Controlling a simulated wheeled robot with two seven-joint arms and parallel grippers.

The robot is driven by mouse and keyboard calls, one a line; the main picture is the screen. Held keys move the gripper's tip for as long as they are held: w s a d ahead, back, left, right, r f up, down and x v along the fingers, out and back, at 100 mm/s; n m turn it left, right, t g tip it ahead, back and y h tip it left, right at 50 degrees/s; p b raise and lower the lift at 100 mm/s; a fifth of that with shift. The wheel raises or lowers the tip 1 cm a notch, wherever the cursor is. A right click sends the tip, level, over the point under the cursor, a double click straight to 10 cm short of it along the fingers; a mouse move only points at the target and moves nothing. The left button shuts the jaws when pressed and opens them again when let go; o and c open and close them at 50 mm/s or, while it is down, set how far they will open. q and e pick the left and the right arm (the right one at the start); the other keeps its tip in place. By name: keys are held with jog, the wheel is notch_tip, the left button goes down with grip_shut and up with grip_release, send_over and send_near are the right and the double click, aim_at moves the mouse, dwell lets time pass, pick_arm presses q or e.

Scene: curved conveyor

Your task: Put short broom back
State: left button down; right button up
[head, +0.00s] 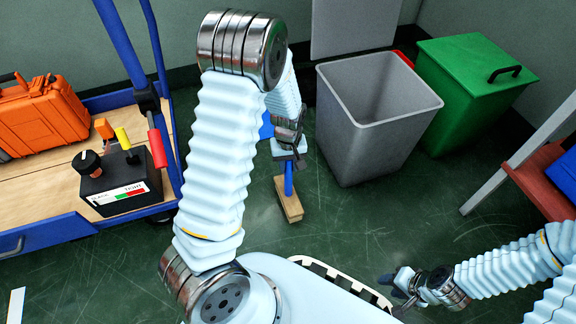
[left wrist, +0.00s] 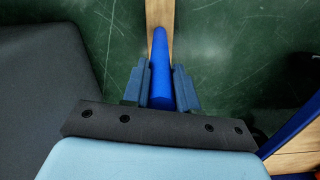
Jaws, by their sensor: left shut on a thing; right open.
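My left gripper (head: 289,158) is shut on the short broom's blue handle, just left of the grey bin. The short broom (head: 289,180) hangs roughly upright below the gripper, and its wooden head (head: 289,201) is at or close to the floor; I cannot tell if it touches. In the left wrist view the blue handle (left wrist: 161,62) runs between the two fingers (left wrist: 160,88), with part of the wooden head behind it. My right gripper (head: 398,284) is open and empty at the lower right, near my base.
An open grey bin (head: 360,140) stands close right of the broom, with a green lidded bin (head: 462,110) beside it. A blue cart (head: 60,245) at left carries an orange case (head: 40,112) and a black control box (head: 118,182). A red-topped stand (head: 545,178) is at right. Green floor lies open between.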

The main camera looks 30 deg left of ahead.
pick_arm(q)
jog(key=shift+r, duration=0.1)
jog(key=shift+f, duration=0.2)
jog(key=c, duration=0.9)
grip_release()
notch_tip(320, 180, up, 12)
jog(key=p, duration=0.4)
jog(key=shift+r, duration=0.2)
